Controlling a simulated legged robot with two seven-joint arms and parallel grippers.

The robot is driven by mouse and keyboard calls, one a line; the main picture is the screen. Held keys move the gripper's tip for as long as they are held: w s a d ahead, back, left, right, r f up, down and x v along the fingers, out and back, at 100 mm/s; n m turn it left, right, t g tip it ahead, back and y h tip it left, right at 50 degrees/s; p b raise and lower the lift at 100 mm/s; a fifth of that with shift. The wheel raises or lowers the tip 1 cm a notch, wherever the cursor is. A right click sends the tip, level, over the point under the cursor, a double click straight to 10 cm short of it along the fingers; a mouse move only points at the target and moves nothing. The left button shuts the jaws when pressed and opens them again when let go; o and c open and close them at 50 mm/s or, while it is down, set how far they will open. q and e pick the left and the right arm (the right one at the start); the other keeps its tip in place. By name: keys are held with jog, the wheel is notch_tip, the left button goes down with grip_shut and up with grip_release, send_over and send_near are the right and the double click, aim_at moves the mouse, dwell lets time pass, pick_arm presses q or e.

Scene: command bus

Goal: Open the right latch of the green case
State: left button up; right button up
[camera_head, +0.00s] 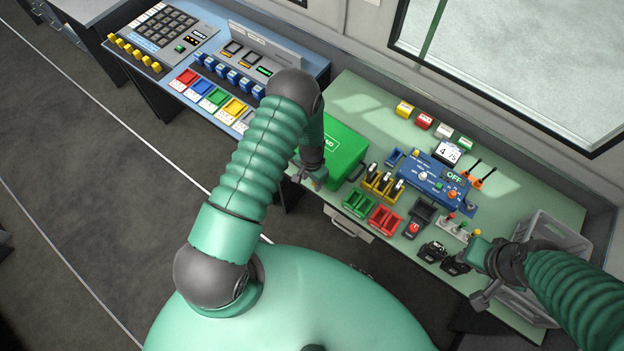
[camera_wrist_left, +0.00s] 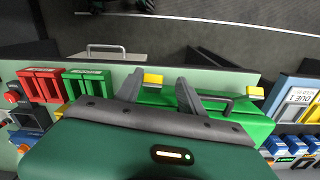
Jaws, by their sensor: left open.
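The green case (camera_head: 338,150) stands at the left end of the green table, partly hidden by my left arm. In the left wrist view the case (camera_wrist_left: 255,122) shows a dark handle (camera_wrist_left: 228,99) between two yellow latches. One yellow latch (camera_wrist_left: 153,80), on the side toward the red and green bins, appears between the fingers of my open left gripper (camera_wrist_left: 160,80). The other latch (camera_wrist_left: 255,92) is to the right, clear of the fingers. Contact cannot be told. In the head view my left gripper (camera_head: 311,176) is at the case's front edge. My right gripper (camera_head: 474,279) is by the table's front right; its jaw state is unclear.
Green (camera_head: 359,202) and red (camera_head: 384,219) bins stand right of the case, with yellow holders (camera_head: 382,184) behind them. A blue panel (camera_head: 436,184) lies farther right. A grey crate (camera_head: 553,234) is at the right end. A drawer handle (camera_head: 343,227) projects below the table front.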

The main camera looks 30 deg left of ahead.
pick_arm(q)
jog(key=shift+o, duration=0.3)
jog(key=shift+d+r, duration=0.35)
jog(key=shift+r, duration=0.1)
notch_tip(320, 180, up, 16)
jog(key=b, duration=0.4)
jog(key=shift+a+b, duration=0.3)
jog(key=shift+b, duration=0.05)
jog(key=shift+f, duration=0.1)
